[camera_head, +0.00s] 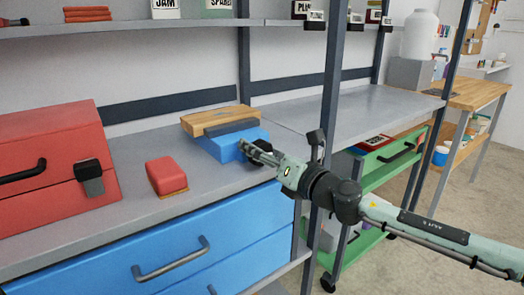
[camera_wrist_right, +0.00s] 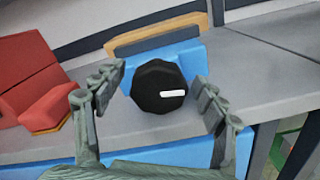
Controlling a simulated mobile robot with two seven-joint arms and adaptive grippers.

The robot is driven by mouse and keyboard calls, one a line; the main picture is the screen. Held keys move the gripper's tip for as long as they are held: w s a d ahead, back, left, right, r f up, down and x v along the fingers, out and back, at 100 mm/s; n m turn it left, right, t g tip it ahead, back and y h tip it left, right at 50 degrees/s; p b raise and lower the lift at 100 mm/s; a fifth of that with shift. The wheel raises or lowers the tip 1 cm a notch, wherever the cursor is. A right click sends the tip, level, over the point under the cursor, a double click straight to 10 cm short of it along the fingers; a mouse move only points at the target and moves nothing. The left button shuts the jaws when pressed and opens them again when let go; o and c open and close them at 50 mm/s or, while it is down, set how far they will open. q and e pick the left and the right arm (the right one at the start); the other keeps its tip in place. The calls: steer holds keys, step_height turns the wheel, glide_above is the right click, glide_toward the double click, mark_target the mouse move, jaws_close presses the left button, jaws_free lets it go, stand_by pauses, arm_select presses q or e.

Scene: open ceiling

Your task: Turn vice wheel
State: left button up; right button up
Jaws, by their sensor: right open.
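The vice (camera_head: 215,146) is a blue body with a wooden jaw block, on the grey workbench. It also shows in the right wrist view (camera_wrist_right: 190,55). Its wheel (camera_wrist_right: 159,86) is a black, many-sided knob with a white mark, facing the wrist camera; in the head view my gripper partly covers it. My right gripper (camera_head: 257,152) reaches in from the right at the vice's front. In the wrist view its open fingers (camera_wrist_right: 160,92) stand to the left and right of the wheel, with gaps visible on both sides. My left gripper is in neither view.
A red toolbox (camera_head: 50,155) and a red block (camera_head: 166,175) with a wooden base stand left of the vice. A dark grey shelf post (camera_head: 333,80) rises close behind my right gripper. Blue drawers (camera_head: 185,250) lie under the bench. The grey bench top right of the vice is clear.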

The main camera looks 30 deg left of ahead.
steer(key=v, duration=1.2)
